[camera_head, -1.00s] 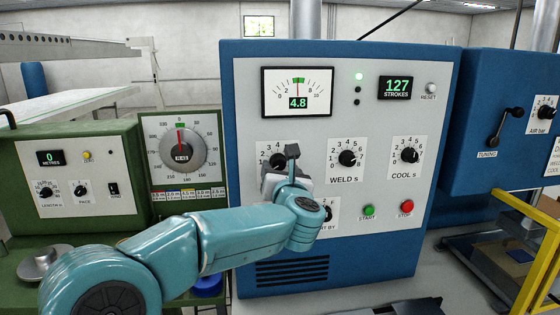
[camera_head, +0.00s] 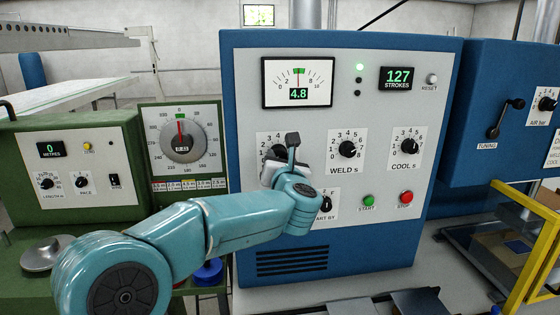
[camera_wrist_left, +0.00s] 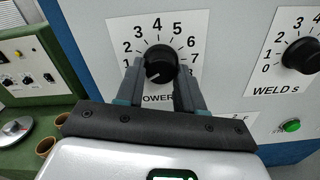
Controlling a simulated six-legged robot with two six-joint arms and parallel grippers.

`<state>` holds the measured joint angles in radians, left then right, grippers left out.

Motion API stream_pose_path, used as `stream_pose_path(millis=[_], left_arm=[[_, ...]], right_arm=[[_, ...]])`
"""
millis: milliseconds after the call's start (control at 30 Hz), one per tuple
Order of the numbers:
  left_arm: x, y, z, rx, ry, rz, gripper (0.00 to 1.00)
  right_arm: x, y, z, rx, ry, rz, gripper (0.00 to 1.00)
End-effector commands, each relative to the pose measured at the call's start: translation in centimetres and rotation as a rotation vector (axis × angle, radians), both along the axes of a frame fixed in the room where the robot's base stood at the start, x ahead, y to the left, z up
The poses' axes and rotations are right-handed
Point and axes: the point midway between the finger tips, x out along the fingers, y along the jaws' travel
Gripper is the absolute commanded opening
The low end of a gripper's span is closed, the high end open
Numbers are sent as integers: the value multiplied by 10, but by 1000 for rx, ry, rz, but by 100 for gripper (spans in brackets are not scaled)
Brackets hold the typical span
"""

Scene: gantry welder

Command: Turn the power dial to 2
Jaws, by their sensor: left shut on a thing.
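The power dial is a round black knob on a white scale plate. In the left wrist view the power dial (camera_wrist_left: 159,60) sits between my fingers, with scale numbers around it; its pale mark seems to point to the lower left, but I cannot read the exact setting. My left gripper (camera_wrist_left: 162,76) is shut on the knob, one finger on each side. In the head view my left gripper (camera_head: 282,152) is at the panel and covers most of the power dial and its scale. My right gripper is not in view.
The WELD dial (camera_head: 347,149) and COOL dial (camera_head: 409,146) are to the right on the blue cabinet (camera_head: 300,44). A green start button (camera_head: 368,200) and red stop button (camera_head: 405,198) are below. The meter (camera_head: 298,82) reads 4.8. A green machine (camera_head: 60,215) stands left.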

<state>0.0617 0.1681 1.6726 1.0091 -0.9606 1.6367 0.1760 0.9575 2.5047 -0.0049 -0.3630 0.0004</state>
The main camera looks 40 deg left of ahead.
Motion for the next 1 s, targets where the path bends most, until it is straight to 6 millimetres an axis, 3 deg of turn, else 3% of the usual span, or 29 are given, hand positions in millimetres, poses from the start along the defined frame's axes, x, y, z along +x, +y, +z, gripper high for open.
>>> stream_pose_path(millis=[467, 1000], left_arm=[[-1, 0, 0, 230, 288, -1, 7], [-2, 1, 2, 515, 647, -2, 7]], right_arm=[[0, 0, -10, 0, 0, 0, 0], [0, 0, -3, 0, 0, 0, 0]])
